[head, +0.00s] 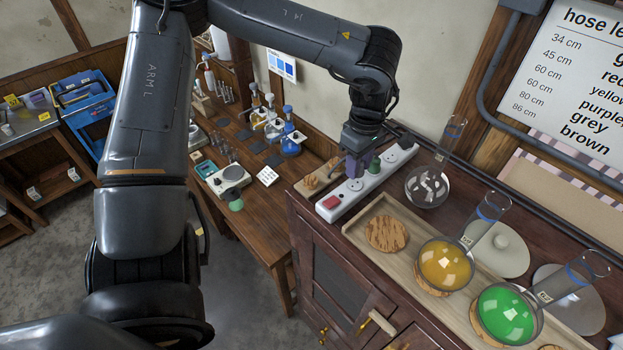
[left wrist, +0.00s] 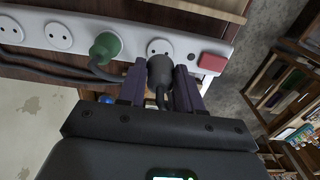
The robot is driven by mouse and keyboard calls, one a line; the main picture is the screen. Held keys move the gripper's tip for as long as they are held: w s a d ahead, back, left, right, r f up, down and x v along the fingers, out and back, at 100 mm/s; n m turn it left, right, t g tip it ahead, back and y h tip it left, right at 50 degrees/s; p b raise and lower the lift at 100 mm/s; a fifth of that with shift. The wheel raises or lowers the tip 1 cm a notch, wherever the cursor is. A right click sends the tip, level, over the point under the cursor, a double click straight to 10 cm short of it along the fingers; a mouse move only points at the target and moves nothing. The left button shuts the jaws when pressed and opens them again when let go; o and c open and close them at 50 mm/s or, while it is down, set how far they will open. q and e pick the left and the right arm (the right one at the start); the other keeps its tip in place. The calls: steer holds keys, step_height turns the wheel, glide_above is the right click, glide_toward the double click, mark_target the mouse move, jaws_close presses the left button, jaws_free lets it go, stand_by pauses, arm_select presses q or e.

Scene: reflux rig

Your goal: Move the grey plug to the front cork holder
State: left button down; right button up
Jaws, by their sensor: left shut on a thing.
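My left gripper (head: 354,166) is shut on the grey plug (left wrist: 160,72), which sits between its two purple fingers in the left wrist view. The plug is right at the white power strip (head: 370,182), and part of a round socket (left wrist: 158,47) shows just beyond it. I cannot tell whether its pins are clear of the socket. In the head view the fingers mostly hide the plug. An empty round cork holder (head: 386,233) lies on the tray. A small wooden board with cork-coloured pieces (head: 318,180) lies behind the strip. My right gripper is not in view.
A green plug (head: 374,164) with a cord sits in the socket beside the grey plug. A red switch (head: 331,202) is at the strip's end. A yellow flask (head: 444,264) and a green flask (head: 507,312) stand on the tray.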

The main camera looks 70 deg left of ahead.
arm_select(q)
steer(key=shift+r+p, duration=0.8)
steer(key=shift+r, duration=0.25)
